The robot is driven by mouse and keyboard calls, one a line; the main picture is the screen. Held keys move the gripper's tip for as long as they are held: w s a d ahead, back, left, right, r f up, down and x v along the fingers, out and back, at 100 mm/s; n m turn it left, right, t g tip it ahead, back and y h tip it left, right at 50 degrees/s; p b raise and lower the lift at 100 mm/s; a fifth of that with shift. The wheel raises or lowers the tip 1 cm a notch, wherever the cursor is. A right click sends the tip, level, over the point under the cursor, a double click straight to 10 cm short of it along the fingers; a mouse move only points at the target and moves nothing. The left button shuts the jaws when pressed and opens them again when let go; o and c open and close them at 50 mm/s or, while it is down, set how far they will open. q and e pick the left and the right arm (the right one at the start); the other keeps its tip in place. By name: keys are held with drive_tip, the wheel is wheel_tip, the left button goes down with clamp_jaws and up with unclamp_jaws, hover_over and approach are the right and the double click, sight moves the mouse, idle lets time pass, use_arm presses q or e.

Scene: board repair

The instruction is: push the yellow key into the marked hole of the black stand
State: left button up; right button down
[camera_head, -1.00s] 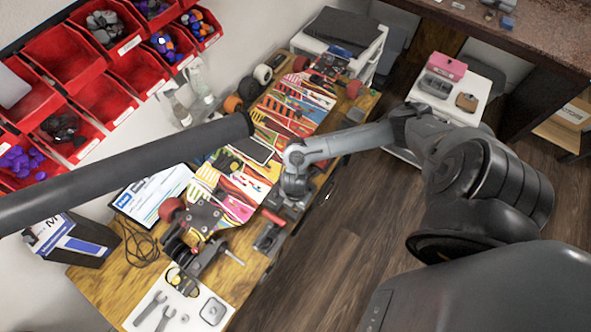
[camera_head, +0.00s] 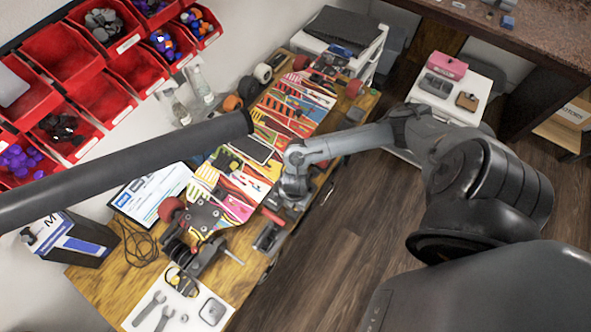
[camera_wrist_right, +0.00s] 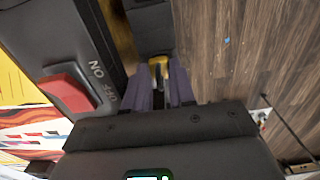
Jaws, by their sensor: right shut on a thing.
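My right gripper (camera_wrist_right: 168,88) is shut, its two purple-grey fingers close together in the right wrist view. A small yellow patch, apparently the yellow key (camera_wrist_right: 178,78), shows at and between the fingertips, mostly hidden by them. A dark block, apparently the black stand (camera_wrist_right: 152,28), lies just ahead of the fingers. Whether the key touches it or sits in the hole I cannot tell, and I cannot make out the marked hole. In the head view the right wrist (camera_head: 293,187) is low over the bench's right edge, hiding the fingertips. My left gripper is not in view.
A black unit with a red part (camera_wrist_right: 68,92) lies left of the fingers in the wrist view. The colourful skateboard deck (camera_head: 290,110), with wheels, lies along the bench (camera_head: 110,295). Tools lie on a white mat (camera_head: 183,312). Open floor is on the right.

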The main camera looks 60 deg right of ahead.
drive_tip(key=c, duration=1.2)
unclamp_jaws()
drive_tip(key=o, duration=0.3)
drive_tip(key=shift+s, duration=0.15)
drive_tip(key=shift+o, duration=0.2)
drive_tip(key=shift+c, duration=0.3)
drive_tip(key=shift+o, duration=0.5)
drive_tip(key=shift+w, duration=0.2)
